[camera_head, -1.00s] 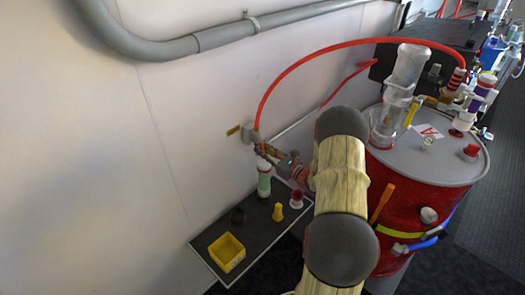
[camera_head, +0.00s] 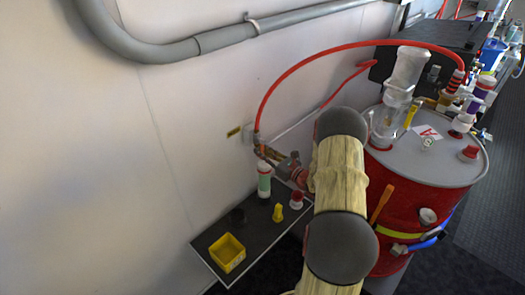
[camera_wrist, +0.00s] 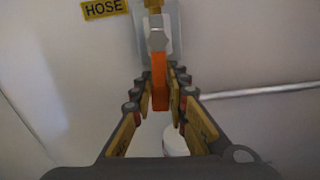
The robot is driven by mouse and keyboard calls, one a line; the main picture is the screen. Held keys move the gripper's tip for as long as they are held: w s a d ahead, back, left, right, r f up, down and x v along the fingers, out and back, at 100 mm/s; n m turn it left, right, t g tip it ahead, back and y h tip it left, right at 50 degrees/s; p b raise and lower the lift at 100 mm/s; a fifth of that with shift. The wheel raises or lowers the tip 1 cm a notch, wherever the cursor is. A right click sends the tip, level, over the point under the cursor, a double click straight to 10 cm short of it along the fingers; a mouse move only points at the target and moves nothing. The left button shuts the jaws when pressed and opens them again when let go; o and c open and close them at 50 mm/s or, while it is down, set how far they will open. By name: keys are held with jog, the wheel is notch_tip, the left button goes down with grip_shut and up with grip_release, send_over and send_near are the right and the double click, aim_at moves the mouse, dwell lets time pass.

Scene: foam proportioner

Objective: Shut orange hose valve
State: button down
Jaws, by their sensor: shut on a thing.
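The orange valve handle (camera_wrist: 160,82) shows in the wrist view, hanging below a silver nut and brass fitting (camera_wrist: 155,38) on a grey wall plate. A yellow HOSE label (camera_wrist: 104,9) is at its upper left. My gripper (camera_wrist: 160,76) has its two fingers on either side of the handle, shut on it. In the head view my gripper (camera_head: 272,156) is small at the wall fitting, partly hidden by my arm. The red hose (camera_head: 330,52) arcs from this fitting to the red drum (camera_head: 440,172). The handle is hard to make out there.
A dark shelf (camera_head: 212,268) below holds a yellow bin (camera_head: 227,252), a green-and-white bottle (camera_head: 264,180), a yellow piece (camera_head: 278,212) and a red-and-white piece (camera_head: 297,199). A grey pipe (camera_head: 170,48) runs along the wall above. The drum stands close on the right.

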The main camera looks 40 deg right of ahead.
jog(key=a+r+m+p, duration=0.4)
jog(key=r+m+p, duration=0.1)
jog(key=m+p, duration=1)
jog(key=shift+s+a+m, duration=0.2)
jog(key=shift+a+m, duration=0.15)
jog(key=shift+m, duration=0.75)
jog(key=shift+r, duration=0.15)
jog(key=c, duration=1.7)
grip_release()
jog(key=s, duration=0.8)
jog(key=s+d, duration=0.1)
jog(key=s, duration=0.3)
